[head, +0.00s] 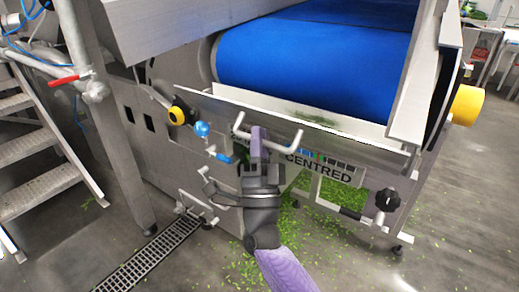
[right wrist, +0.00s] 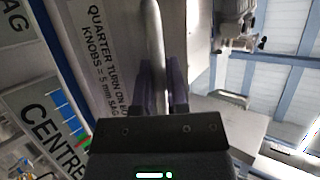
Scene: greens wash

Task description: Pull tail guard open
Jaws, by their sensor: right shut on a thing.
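The tail guard (head: 360,150) is a long metal panel across the conveyor's near end, below the blue belt (head: 315,65). A pale U-shaped handle (head: 290,142) stands out from its front. My right gripper (head: 257,145) reaches up from below and is shut on this handle. In the right wrist view the handle bar (right wrist: 153,40) runs up from between the two dark fingers (right wrist: 162,88); the fingers hide part of it. My left gripper is not in view.
A yellow-and-black knob (head: 180,113) and a blue ball knob (head: 202,129) sit left of the handle. A black star knob (head: 387,200) is at lower right. Metal steps (head: 38,145) stand left. Green scraps and a drain grate (head: 150,257) are on the floor.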

